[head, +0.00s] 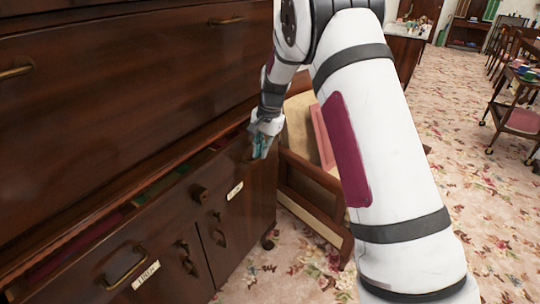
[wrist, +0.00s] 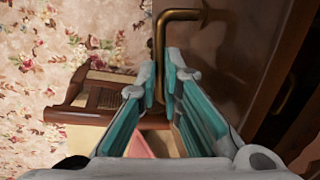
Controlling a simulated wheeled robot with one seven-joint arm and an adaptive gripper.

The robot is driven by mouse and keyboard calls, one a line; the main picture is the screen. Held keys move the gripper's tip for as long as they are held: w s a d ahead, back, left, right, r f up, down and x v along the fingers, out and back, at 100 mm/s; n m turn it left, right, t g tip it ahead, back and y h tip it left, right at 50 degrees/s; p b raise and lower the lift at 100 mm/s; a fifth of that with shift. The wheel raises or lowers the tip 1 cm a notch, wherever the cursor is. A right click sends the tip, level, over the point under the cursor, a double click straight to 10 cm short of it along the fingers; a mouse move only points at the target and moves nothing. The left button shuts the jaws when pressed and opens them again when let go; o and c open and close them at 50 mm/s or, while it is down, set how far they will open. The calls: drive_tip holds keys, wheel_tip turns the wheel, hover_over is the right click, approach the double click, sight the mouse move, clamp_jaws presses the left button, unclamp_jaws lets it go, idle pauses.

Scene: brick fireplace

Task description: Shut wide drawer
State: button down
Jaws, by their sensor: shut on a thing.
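The wide drawer (head: 165,212) of the dark wooden cabinet stands partly open. A long slot behind its front shows red and green things inside. My gripper (head: 262,145) is at the right end of the drawer front. In the wrist view, the teal fingers of my gripper (wrist: 166,88) are closed around a brass handle bar (wrist: 160,40). The handle's far end is hidden between the fingers. Another brass handle (head: 125,265) shows at the left of the drawer front.
A wooden piece with a pale panel (head: 300,125) stands close right of the cabinet and also shows in the wrist view (wrist: 85,105). A trolley (head: 520,115) stands farther right. Flowered carpet (head: 475,190) lies open on the right.

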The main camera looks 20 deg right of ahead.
drive_tip(key=shift+w+a+f, duration=0.1)
idle(0.3)
drive_tip(key=c, duration=1.7)
unclamp_jaws()
wheel_tip(320, 180, up, 12)
drive_tip(key=s+d, duration=0.1)
drive_tip(key=shift+s+d, duration=0.25)
drive_tip(key=shift+s, duration=0.15)
drive_tip(key=shift+f, duration=0.1)
drive_tip(key=shift+c, duration=0.6)
